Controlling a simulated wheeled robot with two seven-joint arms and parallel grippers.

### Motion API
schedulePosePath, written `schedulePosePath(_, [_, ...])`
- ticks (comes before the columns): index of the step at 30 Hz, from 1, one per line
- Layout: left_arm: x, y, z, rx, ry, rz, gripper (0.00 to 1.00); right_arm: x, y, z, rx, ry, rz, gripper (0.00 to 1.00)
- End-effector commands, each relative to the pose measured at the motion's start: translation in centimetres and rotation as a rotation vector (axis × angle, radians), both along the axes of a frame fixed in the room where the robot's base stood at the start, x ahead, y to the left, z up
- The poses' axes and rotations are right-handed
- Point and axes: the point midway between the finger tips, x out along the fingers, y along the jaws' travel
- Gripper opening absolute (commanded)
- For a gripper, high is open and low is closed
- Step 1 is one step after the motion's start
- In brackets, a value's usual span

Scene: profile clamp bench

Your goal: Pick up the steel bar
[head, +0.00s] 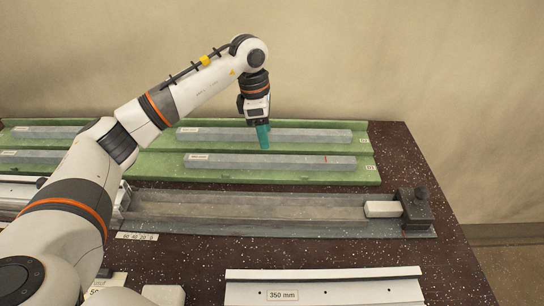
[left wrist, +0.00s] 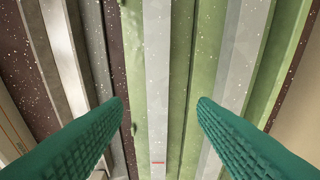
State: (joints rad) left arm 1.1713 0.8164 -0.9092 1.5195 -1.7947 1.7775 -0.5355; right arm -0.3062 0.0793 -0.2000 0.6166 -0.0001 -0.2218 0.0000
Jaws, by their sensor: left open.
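Several grey bars lie in green trays. One grey bar with a red mark (head: 285,162) lies in the front tray, and another grey bar (head: 205,134) lies in the tray behind it. My left gripper (head: 264,147) points down over the trays, near the rear edge of the front bar. In the left wrist view its green ridged fingers (left wrist: 161,101) are open and empty. The red-marked bar (left wrist: 157,60) runs lengthwise between them, below; the other bar (left wrist: 244,50) is to the right, partly behind the right finger. My right gripper is not in view.
A grey clamp channel (head: 250,207) lies in front of the trays, with a white block (head: 382,209) and a dark knobbed end stop (head: 416,208) at its right. A white 350 mm plate (head: 345,291) lies nearer. Speckled bench (head: 430,165) is bare at the right.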

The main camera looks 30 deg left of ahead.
Motion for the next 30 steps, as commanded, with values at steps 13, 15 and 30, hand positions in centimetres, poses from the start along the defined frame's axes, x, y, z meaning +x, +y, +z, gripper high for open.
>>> schedulePosePath(13, [-0.2,-0.8,-4.9,0.0,0.004,-0.002,0.53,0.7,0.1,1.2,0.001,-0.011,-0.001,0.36])
schedulePosePath(15, [-0.2,-0.9,-6.0,-0.001,0.004,-0.001,0.53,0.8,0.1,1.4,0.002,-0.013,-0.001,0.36])
schedulePosePath(30, [0.0,-1.1,-7.7,0.0,0.0,0.0,0.38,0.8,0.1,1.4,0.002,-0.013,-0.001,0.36])
